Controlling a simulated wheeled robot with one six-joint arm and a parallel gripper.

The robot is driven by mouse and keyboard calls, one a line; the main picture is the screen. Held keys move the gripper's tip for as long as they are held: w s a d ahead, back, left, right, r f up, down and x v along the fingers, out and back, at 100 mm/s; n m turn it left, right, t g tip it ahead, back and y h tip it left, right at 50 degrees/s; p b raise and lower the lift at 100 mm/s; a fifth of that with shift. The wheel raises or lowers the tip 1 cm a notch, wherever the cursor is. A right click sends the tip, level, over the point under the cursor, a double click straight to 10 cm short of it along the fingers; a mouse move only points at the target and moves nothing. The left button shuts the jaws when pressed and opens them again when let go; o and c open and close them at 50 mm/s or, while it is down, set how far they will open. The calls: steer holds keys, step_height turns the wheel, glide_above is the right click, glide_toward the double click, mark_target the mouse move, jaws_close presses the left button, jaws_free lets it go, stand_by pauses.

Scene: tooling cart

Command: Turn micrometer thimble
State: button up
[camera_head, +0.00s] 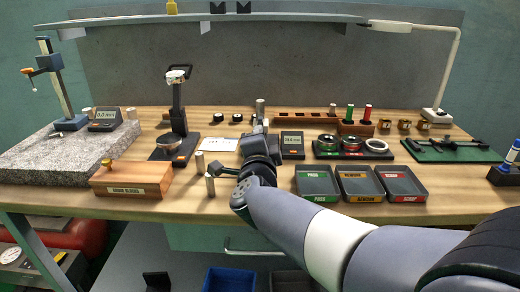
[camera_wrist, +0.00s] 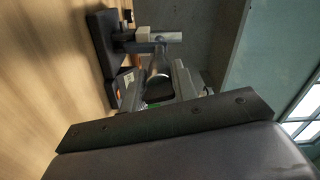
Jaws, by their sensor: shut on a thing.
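My gripper (camera_wrist: 158,78) is shut on the micrometer thimble, a grey metal cylinder (camera_wrist: 158,64) between its two fingers. The micrometer's metal bar (camera_wrist: 165,37) runs just beyond the fingertips, beside a dark block-like stand (camera_wrist: 103,42). In the head view, my gripper (camera_head: 256,142) is at the middle of the bench, and my wrist hides most of the micrometer. A dark digital readout (camera_head: 292,144) stands just right of it; its digits are too small to read surely.
Two metal cylinders (camera_head: 210,185) stand close to my wrist on the left. A white card (camera_head: 220,145) lies behind them. Three trays (camera_head: 361,197) sit at the front right, with a ring-gauge holder (camera_head: 352,155) behind. A wooden box (camera_head: 132,190) and granite plate (camera_head: 65,152) are left.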

steer(key=shift+f+m+b, duration=0.1)
steer(key=shift+m+b, duration=0.4)
steer(key=shift+m, duration=0.3)
steer(key=shift+c, duration=0.2)
steer(key=o, duration=1)
steer(key=s+p, duration=0.1)
steer(key=s, duration=0.9)
steer(key=shift+s+a+p, duration=0.15)
steer(key=shift+s+p, duration=0.2)
steer(key=shift+s, duration=0.05)
